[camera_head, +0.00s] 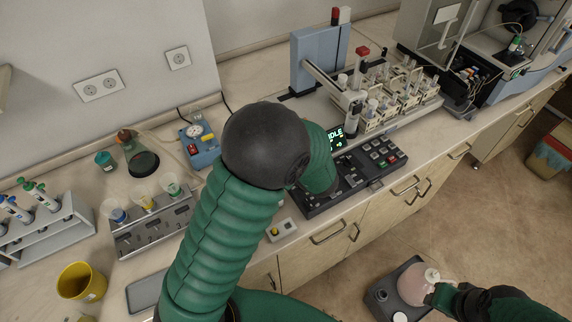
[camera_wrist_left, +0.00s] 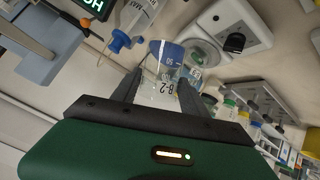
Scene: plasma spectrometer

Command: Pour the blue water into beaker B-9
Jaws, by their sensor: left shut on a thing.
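In the left wrist view my left gripper (camera_wrist_left: 160,92) is shut on a clear glass beaker (camera_wrist_left: 158,88) with dark lettering, apparently ending in 2, and blue at its far end. The beaker looks tilted in the picture. Another small glass vessel (camera_wrist_left: 193,74) is just beyond it. In the head view my left arm hides the left gripper. I cannot read B-9 on any vessel.
A conical flask (camera_head: 140,160) and blue device (camera_head: 199,145) stand behind. The sampler machine (camera_head: 320,62) and keypad panel (camera_head: 365,175) are to the right.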

